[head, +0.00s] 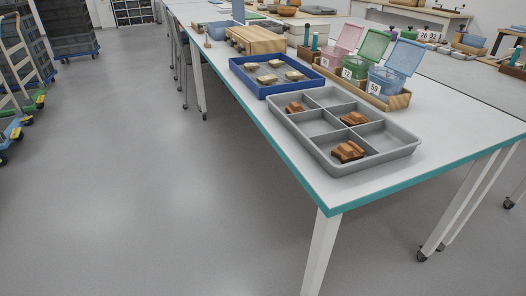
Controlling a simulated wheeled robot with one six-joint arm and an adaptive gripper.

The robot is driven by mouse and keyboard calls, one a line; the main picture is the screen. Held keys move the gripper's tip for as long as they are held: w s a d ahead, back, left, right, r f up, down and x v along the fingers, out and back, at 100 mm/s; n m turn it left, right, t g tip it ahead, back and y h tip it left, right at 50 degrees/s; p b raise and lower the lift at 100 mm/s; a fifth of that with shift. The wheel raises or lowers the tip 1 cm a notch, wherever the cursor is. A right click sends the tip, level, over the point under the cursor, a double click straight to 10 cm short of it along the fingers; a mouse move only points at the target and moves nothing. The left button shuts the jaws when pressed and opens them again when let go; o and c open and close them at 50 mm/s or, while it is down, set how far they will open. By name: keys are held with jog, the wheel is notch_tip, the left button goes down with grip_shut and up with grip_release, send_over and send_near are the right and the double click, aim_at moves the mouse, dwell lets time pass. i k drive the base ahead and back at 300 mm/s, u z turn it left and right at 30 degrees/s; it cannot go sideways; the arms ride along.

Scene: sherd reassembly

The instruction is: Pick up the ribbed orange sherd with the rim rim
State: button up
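Orange-brown sherds lie in a grey divided tray (393,160) on the near part of the long table. One small sherd (295,107) is in a far-left compartment. Another sherd (353,118) is in a compartment along the right side, near the middle. A larger piece or cluster of orange-brown sherds (347,151) is in the compartment at the near left. Ribs and a rim are too small to make out, so I cannot tell which one is the ribbed sherd with the rim. My gripper is not in view.
A blue tray (262,92) with several pale sherds stands behind the grey tray. To the right, a wooden rack (398,101) holds pink, green and blue lidded boxes. The near table corner (338,198) is bare. The floor (130,180) left of the table is clear; carts stand far left.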

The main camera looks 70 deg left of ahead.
aim_at(348, 152)
jog(key=u, duration=0.2)
jog(key=i, duration=1.65)
jog(key=u, duration=2.5)
